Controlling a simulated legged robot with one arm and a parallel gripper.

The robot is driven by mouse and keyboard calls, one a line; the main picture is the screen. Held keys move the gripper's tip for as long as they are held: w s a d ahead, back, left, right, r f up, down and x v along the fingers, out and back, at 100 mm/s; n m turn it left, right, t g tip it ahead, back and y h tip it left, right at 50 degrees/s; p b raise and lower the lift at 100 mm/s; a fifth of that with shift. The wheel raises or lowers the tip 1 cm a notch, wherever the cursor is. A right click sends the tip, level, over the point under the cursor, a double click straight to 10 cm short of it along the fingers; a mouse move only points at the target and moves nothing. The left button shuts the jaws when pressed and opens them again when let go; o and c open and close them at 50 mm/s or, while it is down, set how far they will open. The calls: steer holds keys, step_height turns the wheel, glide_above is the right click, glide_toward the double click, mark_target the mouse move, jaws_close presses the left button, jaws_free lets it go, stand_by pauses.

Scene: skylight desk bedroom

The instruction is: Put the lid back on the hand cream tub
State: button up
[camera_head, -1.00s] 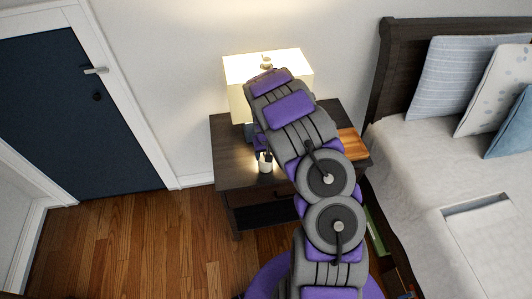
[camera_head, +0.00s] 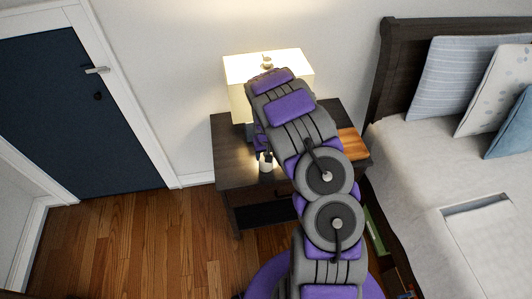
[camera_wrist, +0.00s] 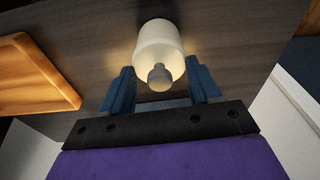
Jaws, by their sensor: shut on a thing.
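The white hand cream tub (camera_head: 266,166) stands on the dark nightstand (camera_head: 232,165), partly behind my arm. In the wrist view the pale tub (camera_wrist: 155,32) is seen close up, with the wider pale lid (camera_wrist: 158,58) and its round knob (camera_wrist: 160,78) nearest to me. The lid lines up with the tub; I cannot tell whether it is fully seated. My gripper (camera_wrist: 163,84) has its blue fingers on either side of the lid and is shut on it. In the head view the gripper (camera_head: 267,154) is small and partly hidden.
A lit lamp (camera_head: 240,72) stands at the back of the nightstand, behind my arm. A wooden tray (camera_head: 351,144) lies on its right side and also shows in the wrist view (camera_wrist: 35,75). The bed (camera_head: 415,165) is to the right. The nightstand's left part is clear.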

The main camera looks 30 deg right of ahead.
stand_by(0.4)
steer(key=o, duration=1.2)
steer(key=shift+o, duration=0.2)
steer(key=shift+r, duration=0.1)
steer(key=shift+r+p, duration=1.2)
steer(key=shift+r, duration=2.25)
steer(key=shift+c, duration=0.4)
jaws_close()
